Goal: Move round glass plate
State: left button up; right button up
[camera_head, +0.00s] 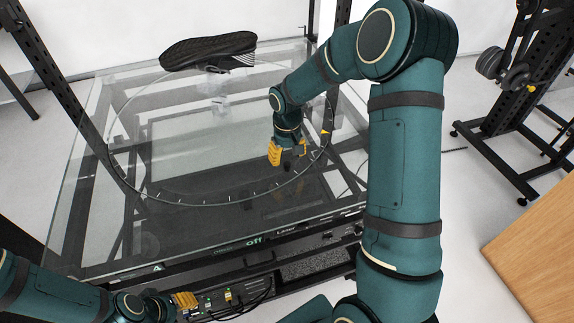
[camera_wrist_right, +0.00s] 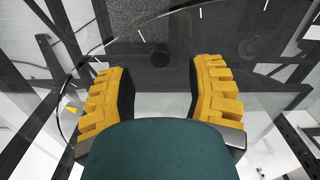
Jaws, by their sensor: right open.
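The round glass plate (camera_head: 190,160) is a clear disc with a dark rim and white tick marks, lying flat on the glass turntable table. A yellow triangle marker (camera_head: 326,131) sits at its right edge. My right gripper (camera_head: 288,160) is over the front right part of the plate, near the rim. In the right wrist view, my right gripper's yellow fingers (camera_wrist_right: 160,90) are wide apart with only glass showing between them, and the plate rim (camera_wrist_right: 130,25) curves past. Whether they touch the glass is unclear. My left gripper (camera_head: 187,300) is low by the table's front, partly cut off by its arm.
Dark frame posts stand around the glass table (camera_head: 85,225). A control panel (camera_head: 255,240) runs along the front. A wooden surface (camera_head: 540,255) is at right.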

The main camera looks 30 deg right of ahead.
aim_at(287, 164)
jog(key=shift+f, duration=1.8)
jog(key=shift+c, duration=0.3)
grip_shut()
